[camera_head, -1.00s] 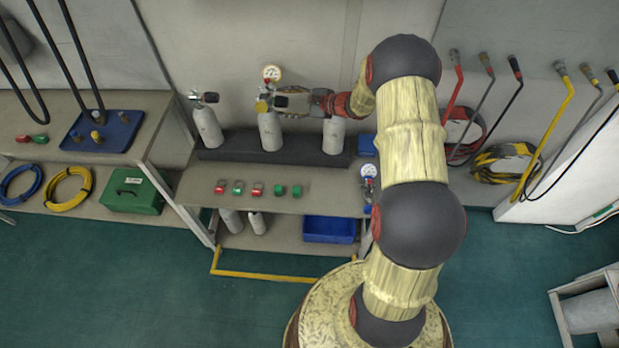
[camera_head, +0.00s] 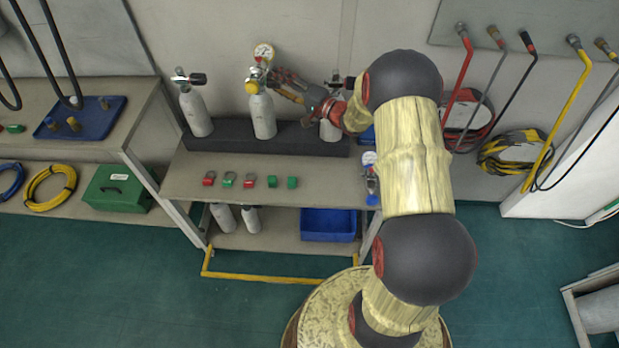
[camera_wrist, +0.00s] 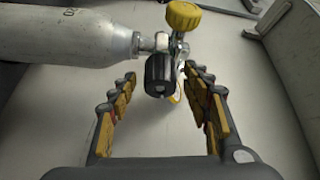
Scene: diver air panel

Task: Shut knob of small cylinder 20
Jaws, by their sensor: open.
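The middle small cylinder (camera_head: 263,118) is light grey and stands upright in the dark rack. It has a pressure gauge (camera_head: 263,52) and a yellow knob (camera_head: 252,87) at its valve. In the wrist view its body (camera_wrist: 75,38) lies across the upper left, with partly readable marking that may be 20. The yellow knob (camera_wrist: 184,16) shows at the top. A black ribbed knob (camera_wrist: 158,76) points toward my gripper (camera_wrist: 160,84). My fingers are open on either side of the black knob's end, with gaps. In the head view my gripper (camera_head: 279,83) is right of the valve.
Another cylinder (camera_head: 196,113) with a black knob stands left, and one (camera_head: 331,128) stands right, partly behind my arm. Coloured blocks (camera_head: 249,181) lie on the bench (camera_head: 185,180). A blue bin (camera_head: 328,225) sits below. Hoses hang at right.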

